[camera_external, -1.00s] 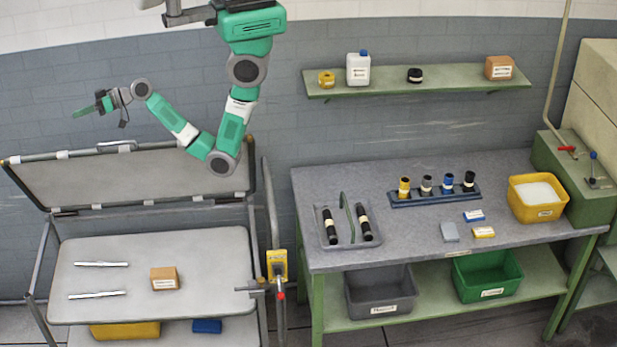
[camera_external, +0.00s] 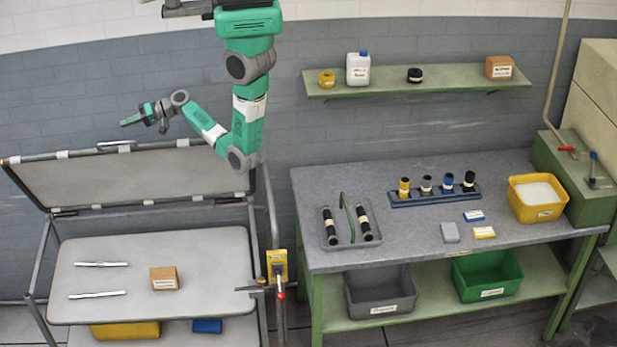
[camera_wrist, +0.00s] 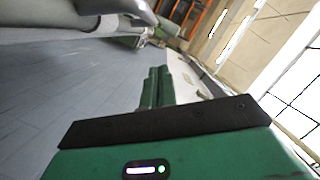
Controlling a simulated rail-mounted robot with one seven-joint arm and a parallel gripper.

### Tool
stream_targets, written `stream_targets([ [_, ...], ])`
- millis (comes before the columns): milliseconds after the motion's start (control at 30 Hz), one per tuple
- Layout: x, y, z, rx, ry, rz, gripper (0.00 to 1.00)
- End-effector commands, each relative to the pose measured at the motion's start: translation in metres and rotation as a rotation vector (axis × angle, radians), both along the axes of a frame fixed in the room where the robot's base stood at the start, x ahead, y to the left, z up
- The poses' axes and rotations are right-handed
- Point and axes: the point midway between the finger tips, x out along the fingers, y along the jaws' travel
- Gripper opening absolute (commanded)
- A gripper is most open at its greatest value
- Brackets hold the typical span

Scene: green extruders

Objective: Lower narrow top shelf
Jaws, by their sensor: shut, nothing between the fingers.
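The narrow top shelf (camera_external: 110,182) is a grey panel with a dark frame and pale clips at the back of the cart on the left. It stands raised and leans back, with its lower edge along the cart's rear bar. A small handle (camera_external: 117,146) sits on its upper edge. My gripper (camera_external: 124,122) is shut and empty, pointing left, apparently above the shelf's upper edge; its distance from the shelf is unclear. In the wrist view the green fingers (camera_wrist: 156,88) are together, and the shelf cannot be clearly made out.
The cart's flat tray (camera_external: 205,275) holds two metal rods and a small brown box (camera_external: 165,278). A yellow box with a lever (camera_external: 277,264) is on the cart's right post. A workbench (camera_external: 390,252) with tools and bins stands right, beneath a green wall shelf (camera_external: 440,85).

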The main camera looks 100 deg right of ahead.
Motion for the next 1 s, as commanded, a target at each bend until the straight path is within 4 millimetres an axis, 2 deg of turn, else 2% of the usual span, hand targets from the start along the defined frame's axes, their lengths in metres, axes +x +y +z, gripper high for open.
stream_targets([
  [100, 0.024, 0.004, -0.004, -0.002, 0.0, 0.002, 0.0],
  [333, 0.022, 0.03, -0.025, 0.001, 0.001, -0.001, 0.0],
  [867, 0.023, 0.04, -0.031, -0.007, 0.0, 0.004, 0.0],
  [1000, 0.027, 0.065, -0.042, -0.036, 0.002, 0.025, 0.0],
])
